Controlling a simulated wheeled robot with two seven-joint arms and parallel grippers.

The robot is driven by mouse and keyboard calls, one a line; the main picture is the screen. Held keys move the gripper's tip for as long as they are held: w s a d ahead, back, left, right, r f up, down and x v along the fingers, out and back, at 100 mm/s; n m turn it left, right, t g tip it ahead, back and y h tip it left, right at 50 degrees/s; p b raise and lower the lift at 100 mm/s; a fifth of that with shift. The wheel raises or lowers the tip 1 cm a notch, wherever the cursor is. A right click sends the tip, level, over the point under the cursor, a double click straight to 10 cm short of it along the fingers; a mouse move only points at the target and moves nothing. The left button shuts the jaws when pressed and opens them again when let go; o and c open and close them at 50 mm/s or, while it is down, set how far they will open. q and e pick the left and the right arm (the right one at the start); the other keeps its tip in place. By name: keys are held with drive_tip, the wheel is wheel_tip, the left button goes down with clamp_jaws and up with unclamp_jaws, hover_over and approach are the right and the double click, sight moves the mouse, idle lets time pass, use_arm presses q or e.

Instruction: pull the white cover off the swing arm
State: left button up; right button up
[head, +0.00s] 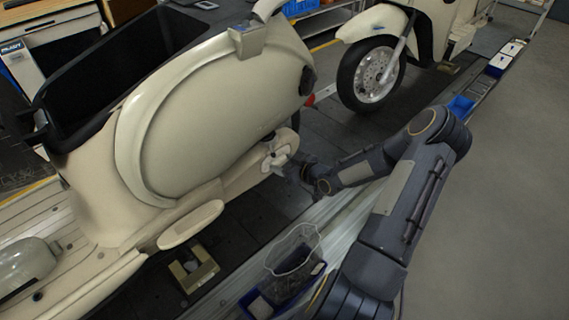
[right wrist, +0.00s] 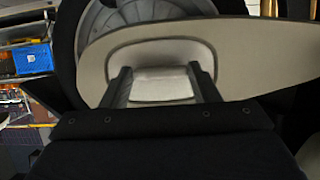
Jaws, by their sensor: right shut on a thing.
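The cream scooter (head: 215,110) stands on the slat conveyor, its rear end toward my right arm. Its swing arm (head: 247,178) runs low along the side, and the white cover (head: 277,156) sits at its rear end. In the right wrist view the white cover (right wrist: 161,84) lies in a rounded recess of the cream swing arm (right wrist: 262,48). My right gripper (head: 288,168) reaches the cover from the right. In the right wrist view its two dark fingers (right wrist: 162,86) are on either side of the cover, shut on it. My left gripper is not in view.
A wire basket (head: 292,250) and blue bins (head: 258,304) stand beside the conveyor, below my right arm. A second scooter (head: 400,40) is farther along. A small stand block (head: 194,268) is on the slats under the near scooter. Grey floor (head: 510,200) at right is clear.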

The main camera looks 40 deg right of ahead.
drive_tip(key=shift+s, duration=0.15)
drive_tip(key=shift+s+d, duration=0.1)
drive_tip(key=shift+s, duration=1)
drive_tip(key=shift+s, duration=0.1)
drive_tip(key=s+p, duration=0.2)
drive_tip(key=s, duration=0.6)
drive_tip(key=shift+s+d, duration=0.4)
drive_tip(key=shift+c, duration=0.5)
